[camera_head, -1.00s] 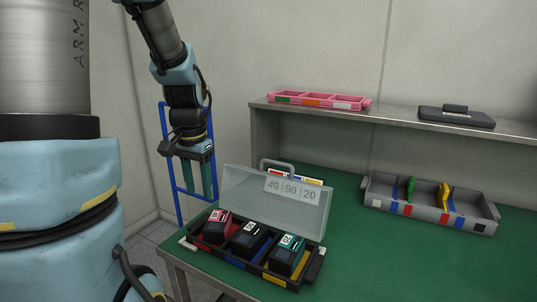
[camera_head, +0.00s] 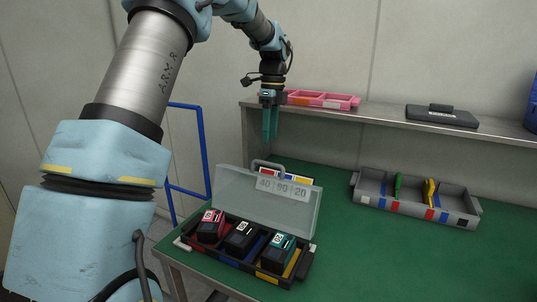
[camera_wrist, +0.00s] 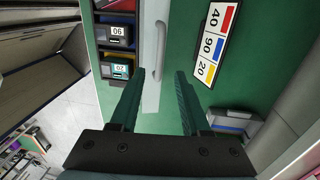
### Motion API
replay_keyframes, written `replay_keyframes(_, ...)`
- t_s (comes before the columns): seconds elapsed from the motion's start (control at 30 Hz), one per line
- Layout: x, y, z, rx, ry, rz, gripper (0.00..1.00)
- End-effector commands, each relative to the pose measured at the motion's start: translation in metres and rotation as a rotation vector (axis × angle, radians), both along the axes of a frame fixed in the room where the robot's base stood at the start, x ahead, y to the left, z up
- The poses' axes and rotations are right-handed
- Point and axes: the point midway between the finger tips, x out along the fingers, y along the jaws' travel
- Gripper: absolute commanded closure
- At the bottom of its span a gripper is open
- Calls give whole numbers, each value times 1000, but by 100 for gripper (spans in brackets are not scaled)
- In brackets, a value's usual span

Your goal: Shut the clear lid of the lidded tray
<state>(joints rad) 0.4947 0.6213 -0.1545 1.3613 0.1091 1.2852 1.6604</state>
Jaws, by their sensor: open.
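The lidded tray (camera_head: 233,262) is black and stands at the table's near left corner. A red, a black and a teal box sit in its compartments. Its clear lid (camera_head: 235,190) stands open, nearly upright, along the tray's back edge, with a grey handle (camera_head: 268,163) on top. In the wrist view the lid (camera_wrist: 151,60) shows nearly edge-on, as a pale strip beyond my fingers. My gripper (camera_head: 270,137) points down, open and empty, above and behind the lid, apart from it. Its two teal fingers also show in the wrist view (camera_wrist: 160,74).
A card (camera_wrist: 212,42) with 40, 90, 20 and colour patches is behind the lid. A grey divided tray (camera_head: 380,203) stands to the right. A raised shelf (camera_head: 385,121) at the back holds a pink tray (camera_head: 340,102) and a dark case (camera_head: 440,118). Green table between is clear.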

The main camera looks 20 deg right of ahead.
Motion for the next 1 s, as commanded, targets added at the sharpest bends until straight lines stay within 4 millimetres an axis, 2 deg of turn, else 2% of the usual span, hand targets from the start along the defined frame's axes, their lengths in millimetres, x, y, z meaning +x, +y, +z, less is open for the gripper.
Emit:
replay_keyframes(0.2, -5, 4, -39, 2, 4, 1, 53)
replay_keyframes(0.43, -6, 6, -67, 1, 1, 2, 53)
replay_keyframes(0.8, -6, 6, -73, -1, -2, 3, 53)
replay_keyframes(1.0, -6, 6, -73, 0, -1, 3, 75)
